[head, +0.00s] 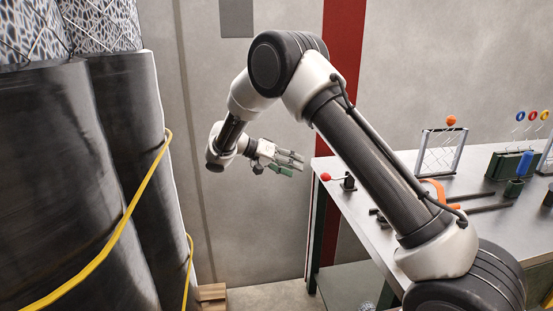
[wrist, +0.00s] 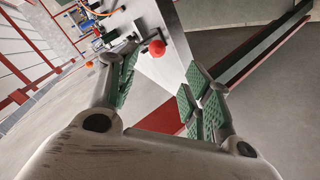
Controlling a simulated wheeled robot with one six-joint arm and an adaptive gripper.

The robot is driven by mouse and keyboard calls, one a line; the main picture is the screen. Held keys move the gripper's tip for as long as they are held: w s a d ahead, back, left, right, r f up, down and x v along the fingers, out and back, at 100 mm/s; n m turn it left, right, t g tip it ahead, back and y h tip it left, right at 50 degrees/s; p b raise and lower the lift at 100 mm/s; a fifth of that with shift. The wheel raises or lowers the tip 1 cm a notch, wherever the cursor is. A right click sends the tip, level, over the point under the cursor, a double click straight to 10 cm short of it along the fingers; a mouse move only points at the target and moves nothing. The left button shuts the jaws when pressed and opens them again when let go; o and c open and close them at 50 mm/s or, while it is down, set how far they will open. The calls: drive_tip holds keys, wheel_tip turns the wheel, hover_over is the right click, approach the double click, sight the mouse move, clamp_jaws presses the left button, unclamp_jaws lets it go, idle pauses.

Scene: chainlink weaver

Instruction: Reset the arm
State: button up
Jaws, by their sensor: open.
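My gripper (head: 288,163) is at the end of my bent arm in the middle of the head view, left of the workbench (head: 388,244). Its fingers point right, toward the bench's near left corner. In the wrist view my gripper (wrist: 160,92) shows its green finger pads spread well apart. Nothing is held between them. A red ball-topped lever (head: 325,177) stands at the bench corner. The red ball also shows in the wrist view (wrist: 156,48), beyond the fingers and apart from them.
Tall dark rolls (head: 60,200) with yellow straps stand on the left. On the bench are a chainlink frame with an orange ball (head: 451,120), dark rods (head: 480,208), an orange curved piece (head: 436,190) and a green block (head: 508,164). Open space lies between rolls and bench.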

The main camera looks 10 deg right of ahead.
drive_tip(key=s+d+f+n+g+y, duration=0.2)
drive_tip(key=s+f+n+y, duration=0.2)
drive_tip(key=s+n, duration=0.55)
drive_tip(key=s+d+r+t+y, duration=0.2)
drive_tip(key=s+d+r, duration=0.2)
drive_tip(key=s, duration=0.5)
drive_tip(key=s+d+r+t+y, duration=0.2)
drive_tip(key=s+d+r, duration=0.3)
drive_tip(key=s+r, duration=0.3)
drive_tip(key=s+d+r+m+t+y, duration=0.1)
drive_tip(key=s+d+r+t+y, duration=0.1)
drive_tip(key=s+d+r+y, duration=0.2)
drive_tip(key=shift+s+d+r, duration=0.75)
drive_tip(key=shift+s+r, duration=0.8)
drive_tip(key=shift+s, duration=1.9)
